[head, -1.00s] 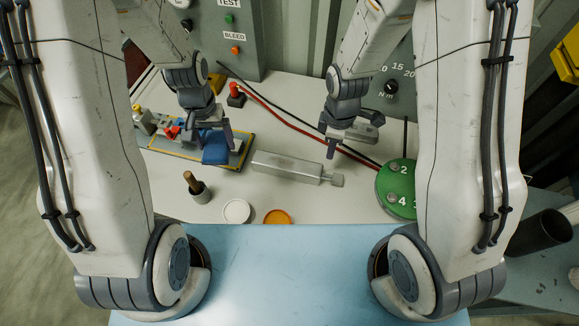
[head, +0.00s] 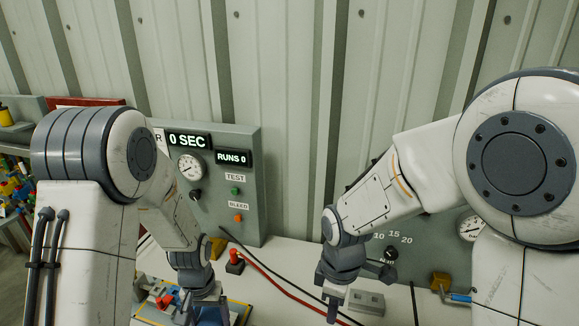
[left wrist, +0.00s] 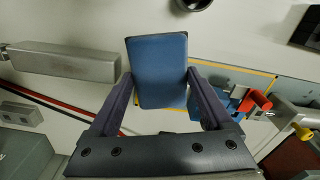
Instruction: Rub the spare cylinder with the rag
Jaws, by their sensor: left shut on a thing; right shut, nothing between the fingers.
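The blue rag (left wrist: 158,70) is a thick folded pad. My left gripper (left wrist: 160,84) is shut on it, with a finger against each side. In the head view, only a bit of the rag (head: 212,316) shows at the bottom edge below the left gripper. The spare cylinder (left wrist: 65,63), a grey block-like bar, lies on the white bench to the left of the rag in the left wrist view, apart from it. The head view does not show the cylinder. My right gripper (head: 335,297) is shut and empty, above the bench at the lower middle.
A grey test panel (head: 215,145) stands behind the left gripper. A red push button (head: 235,257) and a red hose (head: 285,288) are on the bench. A yellow-edged tray with coloured parts (left wrist: 258,98) is beside the rag. A small grey block (head: 366,301) is right of the right gripper.

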